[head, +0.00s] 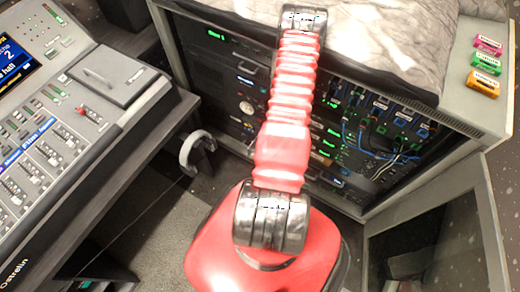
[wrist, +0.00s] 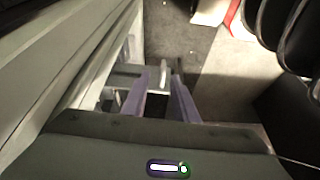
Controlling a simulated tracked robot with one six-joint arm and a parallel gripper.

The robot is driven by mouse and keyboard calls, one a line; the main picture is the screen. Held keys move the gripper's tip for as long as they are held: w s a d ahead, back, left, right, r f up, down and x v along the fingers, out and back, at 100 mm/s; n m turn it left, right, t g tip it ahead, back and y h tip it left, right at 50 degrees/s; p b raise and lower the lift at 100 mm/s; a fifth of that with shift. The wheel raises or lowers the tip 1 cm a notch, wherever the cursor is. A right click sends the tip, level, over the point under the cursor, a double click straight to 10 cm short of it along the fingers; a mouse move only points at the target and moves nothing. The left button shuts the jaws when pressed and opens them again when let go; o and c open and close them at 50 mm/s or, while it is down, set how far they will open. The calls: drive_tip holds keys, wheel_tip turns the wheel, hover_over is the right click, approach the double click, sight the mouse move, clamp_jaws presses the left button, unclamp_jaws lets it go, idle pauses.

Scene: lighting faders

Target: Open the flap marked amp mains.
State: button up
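No lettering reading amp mains is legible in either view, so I cannot pick out the flap. In the head view, the equipment rack (head: 345,190) shows front panels with green lights and cables, and my red arm covers part of it. My gripper is not visible in the head view; the arm reaches past the rack's top edge. In the wrist view, my gripper (wrist: 160,88) has its two fingers apart. A grey block (wrist: 125,76) and a thin pale upright piece (wrist: 163,76) show near the fingertips. I cannot tell what they are or whether I touch them.
A mixing console (head: 60,130) stands at the left, with headphones (head: 197,152) hanging beside it. A grey quilted cover (head: 390,40) lies on the rack, with three coloured tagged pieces (head: 486,62) to its right. An open door panel (head: 440,240) stands at lower right.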

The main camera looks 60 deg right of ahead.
drive_tip(key=v, duration=0.8)
drive_tip(key=shift+r, duration=0.1)
idle(0.5)
